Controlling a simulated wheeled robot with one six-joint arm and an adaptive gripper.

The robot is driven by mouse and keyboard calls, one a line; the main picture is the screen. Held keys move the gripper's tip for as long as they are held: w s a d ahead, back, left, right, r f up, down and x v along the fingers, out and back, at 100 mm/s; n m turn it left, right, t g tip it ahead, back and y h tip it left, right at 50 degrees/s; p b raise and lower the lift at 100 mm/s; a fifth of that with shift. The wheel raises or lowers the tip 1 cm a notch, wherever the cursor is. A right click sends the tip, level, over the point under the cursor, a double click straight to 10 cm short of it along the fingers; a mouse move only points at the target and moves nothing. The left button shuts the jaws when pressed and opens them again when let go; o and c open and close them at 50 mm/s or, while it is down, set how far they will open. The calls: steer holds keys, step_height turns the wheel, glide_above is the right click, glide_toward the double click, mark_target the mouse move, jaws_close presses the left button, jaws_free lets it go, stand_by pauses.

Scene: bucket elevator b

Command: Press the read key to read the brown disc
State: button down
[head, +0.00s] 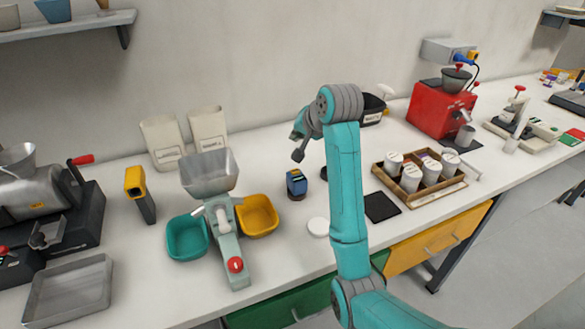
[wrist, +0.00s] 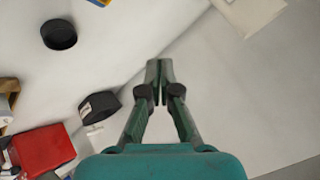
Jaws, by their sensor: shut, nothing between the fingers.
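I cannot make out a brown disc or a read key for certain. A small blue device with a tan top (head: 296,184) stands on the counter, left of my arm. A yellow and blue corner (wrist: 102,2), perhaps of that device, shows at the top edge of the wrist view. A dark round piece (wrist: 59,34) lies at upper left in the wrist view; in the head view my arm partly hides a dark round thing. My gripper (wrist: 159,88) is shut and empty, with its fingertips together above the counter.
A white disc (head: 318,226) lies near the front edge. A metal hopper (head: 210,172) stands between teal (head: 187,238) and yellow (head: 258,216) bins. A tray of jars (head: 460,186) and a red grinder (head: 440,110) are to the right. Paper bags (head: 208,128) stand by the wall.

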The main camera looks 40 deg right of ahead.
mark_target(296, 172)
steer(key=shift+f, duration=0.1)
steer(key=shift+f, duration=4.3)
steer(key=shift+f, duration=0.1)
steer(key=shift+f, duration=0.35)
steer(key=shift+f, duration=0.4)
steer(key=shift+r, duration=0.85)
